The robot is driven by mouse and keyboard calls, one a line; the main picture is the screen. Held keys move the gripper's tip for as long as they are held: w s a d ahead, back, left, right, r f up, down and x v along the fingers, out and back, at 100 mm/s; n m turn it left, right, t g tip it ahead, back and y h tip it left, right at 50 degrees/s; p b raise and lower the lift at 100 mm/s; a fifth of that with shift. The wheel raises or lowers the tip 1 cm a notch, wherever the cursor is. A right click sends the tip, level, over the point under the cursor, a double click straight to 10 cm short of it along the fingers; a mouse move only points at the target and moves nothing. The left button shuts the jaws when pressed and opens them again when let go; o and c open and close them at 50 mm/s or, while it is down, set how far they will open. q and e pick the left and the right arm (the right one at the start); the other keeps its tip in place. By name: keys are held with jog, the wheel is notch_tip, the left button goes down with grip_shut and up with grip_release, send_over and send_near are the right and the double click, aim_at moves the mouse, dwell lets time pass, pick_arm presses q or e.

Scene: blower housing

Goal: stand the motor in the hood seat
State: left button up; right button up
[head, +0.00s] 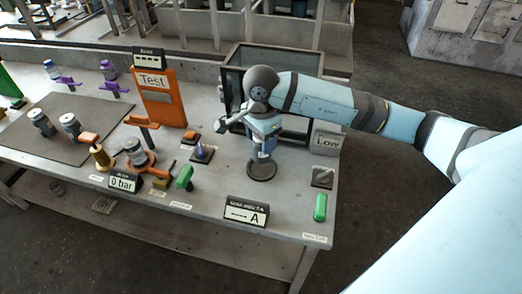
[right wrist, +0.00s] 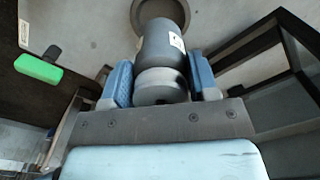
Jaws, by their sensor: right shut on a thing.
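My right gripper (head: 264,138) is at the right part of the bench, pointing down. In the right wrist view its two blue fingers (right wrist: 160,85) are shut on a dark grey cylindrical motor (right wrist: 163,45) with a white label and a lighter band. In the head view the motor is mostly hidden by the gripper. A round dark ring, which looks like the hood seat (head: 261,171), lies on the bench just below the gripper. Its rim also shows in the right wrist view (right wrist: 137,14), past the motor's far end. I cannot tell whether motor and ring touch. My left gripper is out of view.
An orange "Test" panel (head: 162,98) and several grey cylinders stand left.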

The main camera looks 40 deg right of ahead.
jog(key=shift+f, duration=2.25)
jog(key=shift+f+b, duration=0.2)
jog(key=shift+b, duration=0.15)
jog(key=o, duration=1.1)
notch_tip(320, 180, up, 12)
jog(key=shift+r+p, duration=0.2)
jog(key=shift+p, duration=0.2)
